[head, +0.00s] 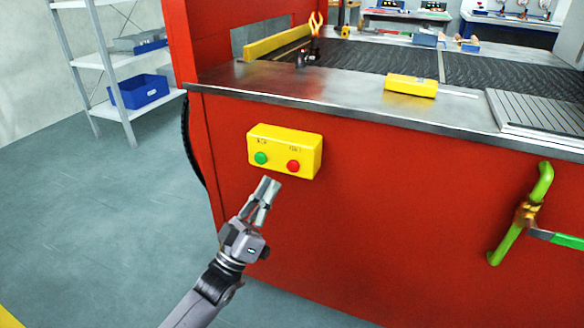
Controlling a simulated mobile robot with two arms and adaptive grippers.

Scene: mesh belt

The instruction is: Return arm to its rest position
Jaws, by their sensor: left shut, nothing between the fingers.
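My left gripper (268,190) is shut and empty. It points up just below the yellow button box (284,151) on the red front panel of the machine (345,215). The box carries a green button (260,158) on the left and a red button (293,166) on the right. The fingertips appear just under the box's lower edge, between the two buttons; whether they touch it I cannot tell. My left arm comes in from the bottom left. My right gripper is not in view.
A green handle (520,215) juts from the panel at the right. A yellow box (411,86) lies on the metal ledge beside the dark mesh belt (490,75). White shelves (108,60) with a blue bin (139,91) stand at left. The grey floor (100,200) there is clear.

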